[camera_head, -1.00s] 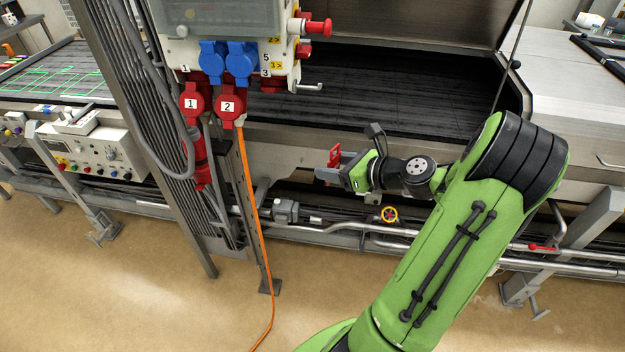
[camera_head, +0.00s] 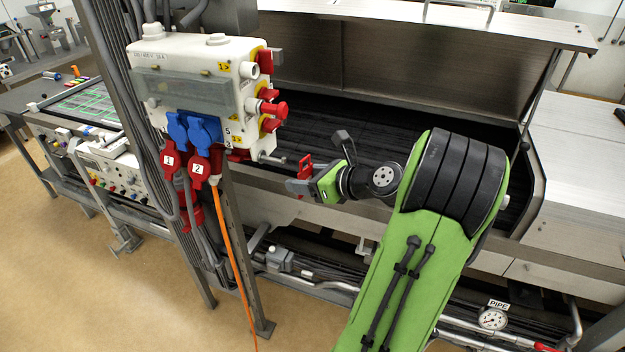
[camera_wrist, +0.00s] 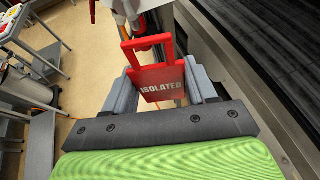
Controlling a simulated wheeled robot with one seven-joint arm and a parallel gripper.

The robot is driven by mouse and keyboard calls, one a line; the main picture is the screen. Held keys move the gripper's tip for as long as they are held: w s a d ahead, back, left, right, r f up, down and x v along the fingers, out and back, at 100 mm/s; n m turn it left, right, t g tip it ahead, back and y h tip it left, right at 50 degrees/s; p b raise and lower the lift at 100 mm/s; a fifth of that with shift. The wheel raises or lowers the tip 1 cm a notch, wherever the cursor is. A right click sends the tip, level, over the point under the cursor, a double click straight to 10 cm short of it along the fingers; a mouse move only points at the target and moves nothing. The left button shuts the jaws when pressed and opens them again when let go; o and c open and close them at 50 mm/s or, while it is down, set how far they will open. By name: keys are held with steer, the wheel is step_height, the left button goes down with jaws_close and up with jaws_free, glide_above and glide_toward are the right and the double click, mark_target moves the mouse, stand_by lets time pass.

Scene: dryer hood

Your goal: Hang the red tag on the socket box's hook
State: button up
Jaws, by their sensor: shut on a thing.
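The red tag (camera_head: 305,166) is upright between the fingers of my gripper (camera_head: 301,184). In the wrist view the tag (camera_wrist: 162,86) reads "ISOLATED" and has an open rectangular loop on top. My gripper (camera_wrist: 161,92) is shut on its lower part, with a grey finger on each side. The white socket box (camera_head: 190,56) stands left of my gripper. Its grey hook (camera_head: 272,158) sticks out to the right from the box's lower right corner. In the head view the hook's tip is a short way left of the tag, apart from it; the depth gap is hard to judge.
Red plugs (camera_head: 199,166) and blue sockets (camera_head: 203,130) sit on the box's lower front. Red knobs (camera_head: 272,108) stick out from its right side above the hook. An orange cable (camera_head: 236,270) hangs below. The dryer's metal hood (camera_head: 420,55) and dark belt (camera_head: 355,125) lie behind my gripper.

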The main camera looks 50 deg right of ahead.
steer(key=w+a+f+b, duration=0.1)
steer(key=w+a, duration=0.1)
steer(key=w, duration=0.5)
steer(key=shift+a, duration=0.3)
steer(key=shift+f+b, duration=0.15)
steer(key=shift+b, duration=0.15)
stand_by(0.5)
steer(key=o, duration=1.1)
steer(key=v, duration=1.6)
steer(key=shift+p, duration=0.45)
steer(key=shift+w, duration=0.1)
